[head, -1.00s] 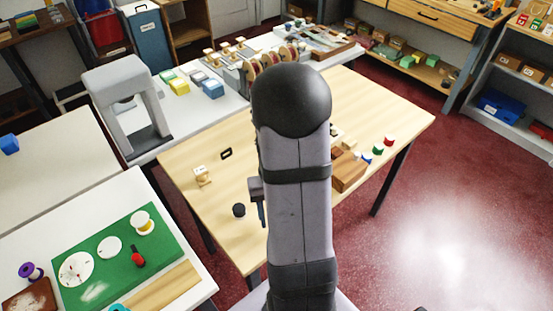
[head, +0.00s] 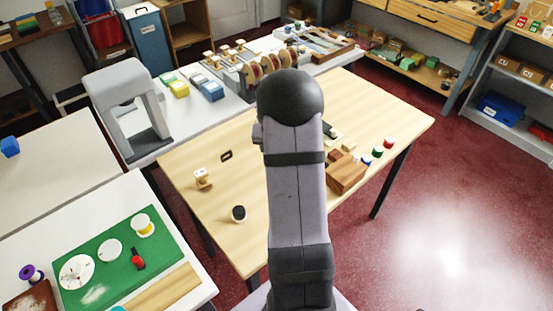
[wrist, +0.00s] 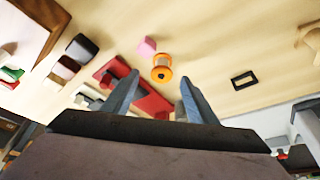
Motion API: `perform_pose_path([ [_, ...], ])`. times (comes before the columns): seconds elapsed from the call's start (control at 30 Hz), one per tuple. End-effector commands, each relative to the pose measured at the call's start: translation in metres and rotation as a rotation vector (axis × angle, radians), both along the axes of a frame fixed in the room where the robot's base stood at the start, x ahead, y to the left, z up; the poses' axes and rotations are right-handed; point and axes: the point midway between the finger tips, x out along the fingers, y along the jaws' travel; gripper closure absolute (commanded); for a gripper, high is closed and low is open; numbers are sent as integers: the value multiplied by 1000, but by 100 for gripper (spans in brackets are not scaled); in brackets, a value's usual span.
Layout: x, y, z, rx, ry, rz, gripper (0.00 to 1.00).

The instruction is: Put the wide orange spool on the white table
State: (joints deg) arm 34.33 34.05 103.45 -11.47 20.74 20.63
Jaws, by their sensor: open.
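A wide orange spool (wrist: 162,68) with a dark centre stands on the wooden table in the wrist view. It touches or nearly touches a red flat piece, with a pink block (wrist: 146,47) beside it. My gripper (wrist: 158,76) is open and empty, its two fingers pointing at the spool, which shows between and beyond their tips. In the head view my arm hides the spool and the gripper. White tabletops show at the front left (head: 30,228), at the left (head: 50,150) and at the back (head: 205,112). I cannot tell which one is meant.
The wooden table (head: 200,235) holds a black spool-like piece (head: 238,214), a wooden block (head: 345,175) and small coloured spools at right. A dark rectangular frame (wrist: 244,79) lies right of the spool in the wrist view. A grey arch (head: 115,100) stands on the back white table.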

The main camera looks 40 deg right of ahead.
Motion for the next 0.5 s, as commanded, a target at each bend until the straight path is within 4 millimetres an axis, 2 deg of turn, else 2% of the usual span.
perform_pose_path([
  [0.27,2,-2,-6,0,0,1,47],
  [0.5,10,-6,-27,1,3,1,47],
])
